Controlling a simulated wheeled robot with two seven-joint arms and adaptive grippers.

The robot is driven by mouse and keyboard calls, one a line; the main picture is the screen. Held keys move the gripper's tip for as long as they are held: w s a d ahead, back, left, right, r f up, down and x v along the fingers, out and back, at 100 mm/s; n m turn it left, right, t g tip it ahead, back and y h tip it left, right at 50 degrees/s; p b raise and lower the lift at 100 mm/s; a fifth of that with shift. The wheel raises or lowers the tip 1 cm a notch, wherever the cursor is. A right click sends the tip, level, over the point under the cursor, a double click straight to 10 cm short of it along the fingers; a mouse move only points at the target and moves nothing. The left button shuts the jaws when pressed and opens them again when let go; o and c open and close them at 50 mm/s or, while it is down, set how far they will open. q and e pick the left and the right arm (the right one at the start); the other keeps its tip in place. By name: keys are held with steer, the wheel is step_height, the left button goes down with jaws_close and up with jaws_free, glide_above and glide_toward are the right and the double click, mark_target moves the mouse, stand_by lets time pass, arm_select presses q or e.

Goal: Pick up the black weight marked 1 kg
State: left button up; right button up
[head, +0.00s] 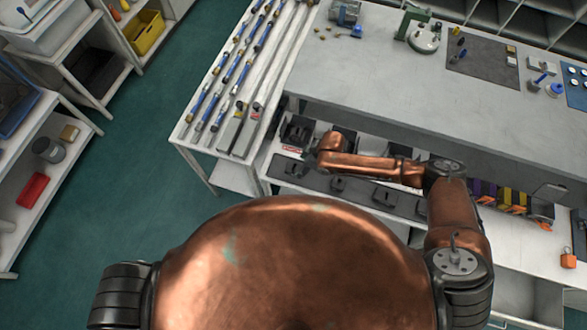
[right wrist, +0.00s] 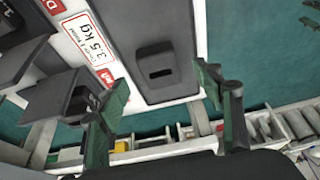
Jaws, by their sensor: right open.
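My right arm reaches to the lower shelf under the workbench in the head view, and its gripper is hard to make out there. In the right wrist view the right gripper (right wrist: 163,82) has its green fingers spread wide, with nothing held between them. A dark block with a raised slotted part (right wrist: 155,72) lies on a dark grey strip beyond and between the fingertips. Another black weight (right wrist: 62,94) sits beside the left finger. I cannot read a 1 kg mark on any weight. My left gripper is out of view.
A red and white label reading 3.5 kg (right wrist: 88,40) is on the shelf near the weights. The grey workbench top (head: 390,95) overhangs the shelf. A rack of rods (head: 230,85) stands to its left. Green floor (head: 150,170) is clear at left.

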mark_target(295, 168)
steer(key=x, duration=0.5)
steer(key=shift+w+a, duration=0.3)
steer(key=shift+a, duration=0.1)
steer(key=shift+c, duration=0.5)
jaws_close()
steer(key=shift+w+r, duration=0.1)
steer(key=shift+r, duration=0.1)
